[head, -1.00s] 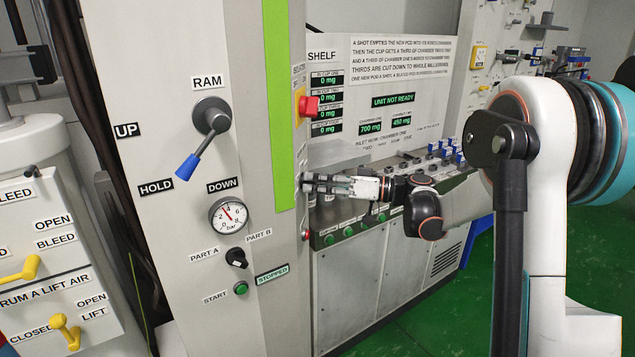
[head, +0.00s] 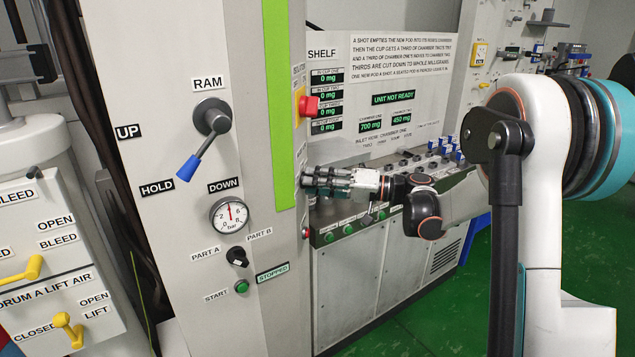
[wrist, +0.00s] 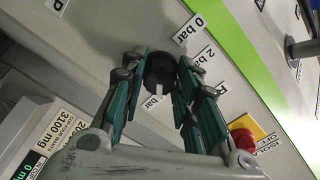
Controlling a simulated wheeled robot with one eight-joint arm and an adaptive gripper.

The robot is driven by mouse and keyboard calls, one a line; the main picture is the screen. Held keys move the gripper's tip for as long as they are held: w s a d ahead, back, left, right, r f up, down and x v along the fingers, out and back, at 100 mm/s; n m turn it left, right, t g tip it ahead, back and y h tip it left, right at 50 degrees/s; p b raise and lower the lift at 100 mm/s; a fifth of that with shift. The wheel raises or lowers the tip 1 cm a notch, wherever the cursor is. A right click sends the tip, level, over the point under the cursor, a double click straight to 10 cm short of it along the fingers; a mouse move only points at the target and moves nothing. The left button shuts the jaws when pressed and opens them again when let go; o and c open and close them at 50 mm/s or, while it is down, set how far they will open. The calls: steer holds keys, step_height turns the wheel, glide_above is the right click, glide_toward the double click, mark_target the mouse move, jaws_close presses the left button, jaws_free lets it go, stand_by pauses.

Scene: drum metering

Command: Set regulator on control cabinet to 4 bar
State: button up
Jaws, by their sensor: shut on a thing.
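The control cabinet (head: 170,60) is the tall grey panel with a green stripe. On its side face is the black regulator knob (wrist: 160,68), seen in the wrist view with bar labels around it. My gripper (wrist: 161,75) is shut on the knob, one finger on each side. The knob's white mark points at a bar label (wrist: 152,101) between the fingers; its number is unclear.
A red knob on a yellow plate (wrist: 243,138) is close to my right finger. A ram lever (head: 204,140) with a blue grip is on the cabinet front. The selector (head: 237,257) and green start button (head: 242,286) are below the gauge. Green floor is free at lower right.

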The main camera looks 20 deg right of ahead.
stand_by(0.4)
steer(key=o, duration=1.1)
steer(key=shift+a, duration=0.1)
steer(key=shift+c, duration=0.2)
steer(key=v, duration=1.2)
